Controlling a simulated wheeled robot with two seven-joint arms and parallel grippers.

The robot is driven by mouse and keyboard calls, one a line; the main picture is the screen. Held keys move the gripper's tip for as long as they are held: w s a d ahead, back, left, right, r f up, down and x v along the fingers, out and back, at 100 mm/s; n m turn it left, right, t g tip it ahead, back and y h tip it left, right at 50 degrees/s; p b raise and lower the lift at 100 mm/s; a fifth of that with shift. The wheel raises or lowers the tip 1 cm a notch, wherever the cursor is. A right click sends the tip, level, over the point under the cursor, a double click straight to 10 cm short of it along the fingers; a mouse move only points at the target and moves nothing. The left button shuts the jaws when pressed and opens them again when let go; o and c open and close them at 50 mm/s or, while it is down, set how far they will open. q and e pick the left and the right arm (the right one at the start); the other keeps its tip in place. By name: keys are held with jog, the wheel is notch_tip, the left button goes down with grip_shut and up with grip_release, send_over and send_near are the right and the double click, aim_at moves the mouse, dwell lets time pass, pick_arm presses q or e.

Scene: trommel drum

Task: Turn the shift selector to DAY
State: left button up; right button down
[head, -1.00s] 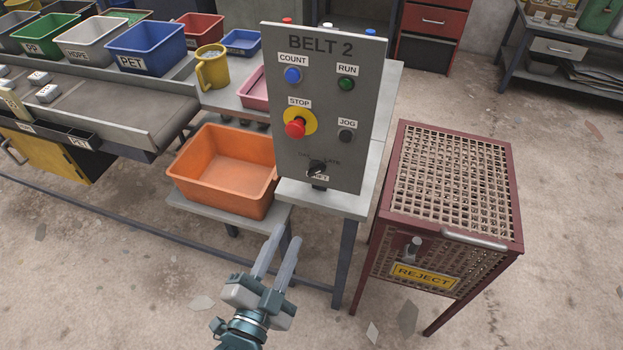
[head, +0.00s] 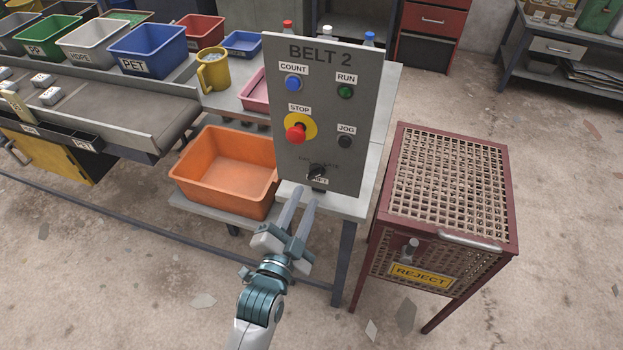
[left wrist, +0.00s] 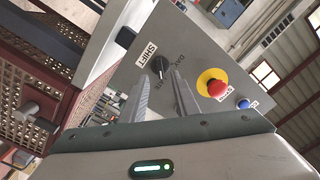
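The shift selector (head: 317,172) is a black knob low on the grey BELT 2 panel (head: 290,160), with a SHIFT label just below it. Small position words above it are too faint to read surely in the head view. The left wrist view shows the selector (left wrist: 162,68) just beyond the fingertips. My left gripper (head: 306,192) is below and in front of the knob, with its two fingers apart and nothing between them. In the left wrist view the gripper (left wrist: 168,68) points at the panel near the knob, apparently not touching it. My right gripper is not in view.
On the panel above are a red STOP button (head: 296,132), a blue COUNT button (head: 293,83), a green RUN button and a black JOG button (head: 344,142). An orange bin (head: 215,185) stands left, a REJECT cage (head: 445,200) right.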

aim_at(314, 178)
pick_arm(q)
jog(key=shift+p+x, duration=0.55)
jog(key=shift+x, duration=2.6)
jog(key=shift+c, duration=0.3)
grip_shut()
